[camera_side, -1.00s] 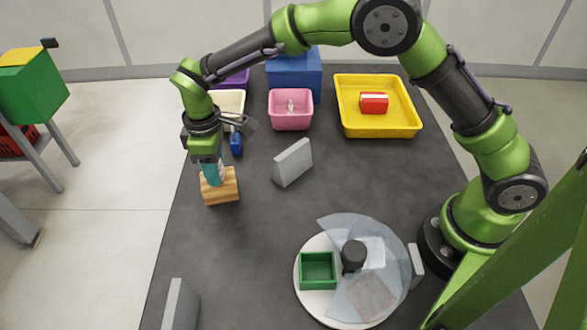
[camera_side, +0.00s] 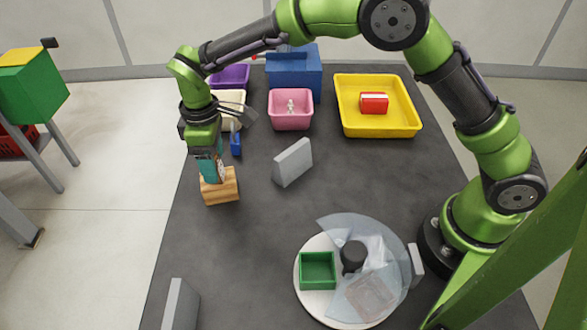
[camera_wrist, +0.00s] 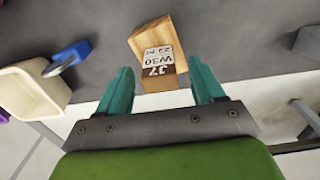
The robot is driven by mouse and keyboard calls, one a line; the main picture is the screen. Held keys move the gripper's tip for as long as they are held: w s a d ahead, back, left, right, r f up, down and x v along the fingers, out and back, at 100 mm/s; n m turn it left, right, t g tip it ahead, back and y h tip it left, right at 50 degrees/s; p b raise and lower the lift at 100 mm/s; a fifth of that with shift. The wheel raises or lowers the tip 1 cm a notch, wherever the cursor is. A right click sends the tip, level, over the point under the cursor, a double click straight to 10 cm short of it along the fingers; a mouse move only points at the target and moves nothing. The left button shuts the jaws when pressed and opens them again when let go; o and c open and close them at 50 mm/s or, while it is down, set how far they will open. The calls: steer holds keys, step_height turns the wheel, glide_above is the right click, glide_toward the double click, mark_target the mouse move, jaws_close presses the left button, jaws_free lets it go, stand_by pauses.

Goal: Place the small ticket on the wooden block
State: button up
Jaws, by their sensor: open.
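The wooden block (camera_side: 222,192) stands on the dark table, left of the middle in the side view. In the wrist view the block (camera_wrist: 147,35) is straight ahead of my gripper. The small ticket (camera_wrist: 159,58), white with dark print and a brown end, is at the block between my fingers and touches neither. In the side view the ticket (camera_side: 222,171) shows as a thin upright piece at the block's top; its lower edge is hard to make out. My gripper (camera_wrist: 161,70) is open, its teal fingers apart, just above the block in the side view (camera_side: 211,172).
Pink (camera_side: 290,121) and yellow (camera_side: 378,130) bins are farther back. A round turntable (camera_side: 313,309) with a clear cover is at the front.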

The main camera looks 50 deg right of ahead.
step_height(320, 180, up, 9)
steer(key=shift+r, duration=0.2)
steer(key=shift+d+r, duration=0.15)
steer(key=shift+r, duration=0.2)
steer(key=s+d+r+m+t+y, duration=0.1)
steer(key=s+d+r+m+t, duration=0.15)
steer(key=s+d+r, duration=0.35)
steer(key=s+d+r+m+t+y, duration=0.1)
steer(key=s+d+r+m, duration=0.3)
steer(key=d, duration=0.4)
steer(key=s+d+f+m+t, duration=0.2)
steer(key=s+d+m, duration=0.1)
steer(key=s, duration=0.3)
steer(key=s+d+f+m+t, duration=0.1)
steer(key=s+d+m, duration=0.2)
steer(key=s, duration=0.3)
steer(key=shift+f+t, duration=0.35)
